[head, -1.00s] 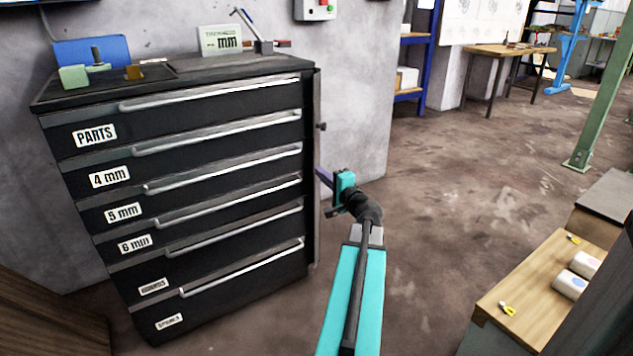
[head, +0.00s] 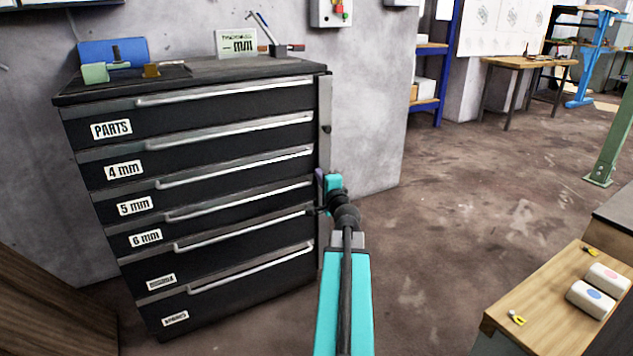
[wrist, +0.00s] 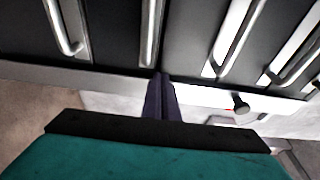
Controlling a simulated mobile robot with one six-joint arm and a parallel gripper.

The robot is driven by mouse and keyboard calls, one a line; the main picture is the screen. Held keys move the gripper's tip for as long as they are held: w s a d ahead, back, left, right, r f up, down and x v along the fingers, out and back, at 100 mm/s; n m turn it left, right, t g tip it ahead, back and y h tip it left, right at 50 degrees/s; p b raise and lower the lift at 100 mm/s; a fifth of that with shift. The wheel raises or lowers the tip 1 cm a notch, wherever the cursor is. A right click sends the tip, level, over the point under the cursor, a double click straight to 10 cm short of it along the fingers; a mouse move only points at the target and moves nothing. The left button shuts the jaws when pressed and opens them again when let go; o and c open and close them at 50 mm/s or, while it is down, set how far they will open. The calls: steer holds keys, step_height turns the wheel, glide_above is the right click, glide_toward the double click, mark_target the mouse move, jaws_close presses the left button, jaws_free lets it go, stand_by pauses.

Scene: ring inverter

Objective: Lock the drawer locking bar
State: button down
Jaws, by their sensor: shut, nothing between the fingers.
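The black drawer cabinet (head: 215,160) stands left of my arm with all its drawers looking closed. The locking bar (head: 325,100) is a narrow grey upright strip along the cabinet's right front edge, with a dark knob (head: 327,129) on it. In the wrist view the bar (wrist: 205,97) runs across the picture, and its knob (wrist: 240,104) is right of the fingers. My gripper (head: 320,177) is shut and empty, at the bar below the knob. In the wrist view its purple fingertips (wrist: 160,82) overlap the bar; I cannot tell whether they touch it.
A wooden-topped bench (head: 548,312) with white rolls is at the lower right. A brown wooden panel (head: 45,305) is at the lower left. The floor (head: 450,220) right of the cabinet is open. Small items stand on the cabinet top.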

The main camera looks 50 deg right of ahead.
steer(key=shift+w+m+g+h, duration=0.3)
steer(key=shift+m+g+h, duration=0.1)
steer(key=shift+h, duration=0.1)
steer(key=shift+w+a, duration=0.1)
steer(key=shift+w+a, duration=0.1)
steer(key=shift+w, duration=0.1)
steer(key=shift+a, duration=0.1)
